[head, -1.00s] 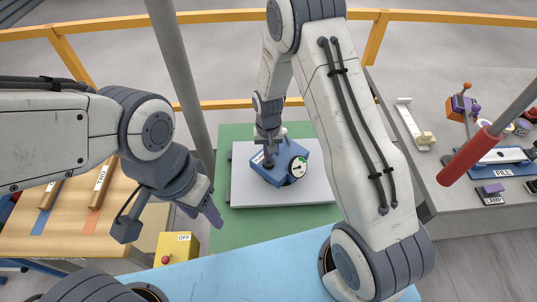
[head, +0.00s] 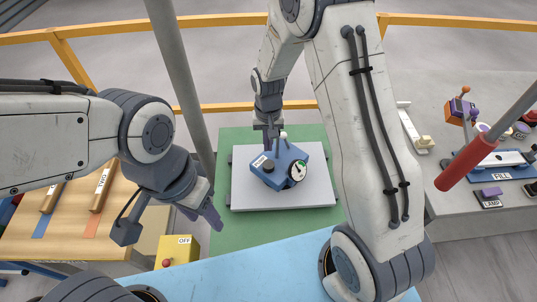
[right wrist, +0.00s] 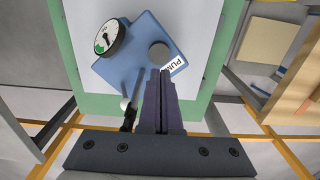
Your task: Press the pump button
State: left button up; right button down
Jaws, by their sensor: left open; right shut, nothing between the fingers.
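The blue pump box (head: 283,175) sits on a light grey plate (head: 318,193), with a round gauge (head: 298,170) on its right side. A dark round pump button (right wrist: 158,51) shows on its top in the right wrist view, beside the PUMP label (right wrist: 173,65). My right gripper (head: 267,147) is shut and empty; its fingertips (right wrist: 160,72) appear just short of the button in the right wrist view. I cannot tell the height gap. My left gripper (head: 212,217) is open and empty at the left, away from the box.
A lever with a white knob (right wrist: 125,103) stands on the box near my right fingers. A yellow OFF box (head: 178,251) with a red button is at lower left. A grey bench with levers and FILL and LAMP labels (head: 489,204) is at right.

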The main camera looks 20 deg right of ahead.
pick_arm(q)
jog(key=shift+f+b, duration=0.4)
jog(key=shift+f, duration=0.2)
pick_arm(e)
notch_tip(320, 180, up, 5)
jog(key=shift+r, duration=0.15)
